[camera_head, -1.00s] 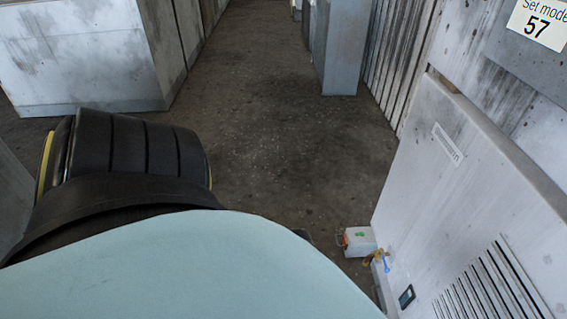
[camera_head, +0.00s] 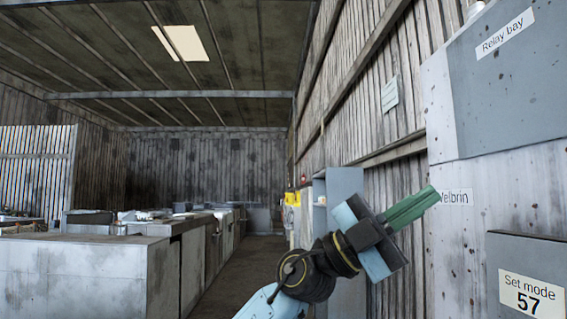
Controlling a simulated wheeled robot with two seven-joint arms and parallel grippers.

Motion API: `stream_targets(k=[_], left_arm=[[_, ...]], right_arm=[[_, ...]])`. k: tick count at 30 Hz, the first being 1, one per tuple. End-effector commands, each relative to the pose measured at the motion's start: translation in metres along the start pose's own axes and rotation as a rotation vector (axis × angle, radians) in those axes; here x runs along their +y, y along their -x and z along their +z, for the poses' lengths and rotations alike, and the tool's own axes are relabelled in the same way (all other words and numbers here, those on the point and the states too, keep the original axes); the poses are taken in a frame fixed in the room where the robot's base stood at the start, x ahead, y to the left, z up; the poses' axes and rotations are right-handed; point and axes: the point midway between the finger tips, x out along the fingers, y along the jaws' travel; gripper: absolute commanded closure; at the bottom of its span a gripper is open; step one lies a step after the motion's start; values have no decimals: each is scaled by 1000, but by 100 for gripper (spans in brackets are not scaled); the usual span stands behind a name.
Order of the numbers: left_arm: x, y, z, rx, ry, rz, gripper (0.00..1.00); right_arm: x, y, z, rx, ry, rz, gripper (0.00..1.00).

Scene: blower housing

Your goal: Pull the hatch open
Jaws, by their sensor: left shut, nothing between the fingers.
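A grey panel labelled "Relay bay" (camera_head: 520,75) is on the upper part of the pale cabinet (camera_head: 455,235) at the right. A lower grey panel (camera_head: 510,250) bears the label "Set mode 57". Which of these is the hatch, I cannot tell, and no panel visibly stands open. My left gripper (camera_head: 430,196) has green fingers, shut and empty, pointing up and right in front of the cabinet's left edge. Whether it touches the cabinet is unclear. My right gripper is out of view.
A blue-grey locker (camera_head: 340,190) stands behind my arm along the plank wall. Long grey counters (camera_head: 80,275) fill the left. A floor aisle (camera_head: 255,258) between them is clear.

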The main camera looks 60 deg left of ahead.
Motion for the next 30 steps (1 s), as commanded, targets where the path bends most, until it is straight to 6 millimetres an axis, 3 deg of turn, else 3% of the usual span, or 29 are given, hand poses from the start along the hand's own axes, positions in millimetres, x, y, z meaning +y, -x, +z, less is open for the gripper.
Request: stream_targets(k=[3,8,15,18,23,30], left_arm=[[-34,-4,-33,12,-172,217,100],[-85,18,-56,-176,-353,458,100],[-179,92,-92,-678,-465,536,100],[-203,120,-107,-827,-460,503,100],[-217,138,-116,-929,-444,473,100],[-211,123,-91,-932,-441,477,100]], right_arm=[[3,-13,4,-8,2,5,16],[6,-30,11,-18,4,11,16],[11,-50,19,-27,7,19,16],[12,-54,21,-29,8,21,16],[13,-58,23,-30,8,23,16],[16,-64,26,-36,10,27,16]])
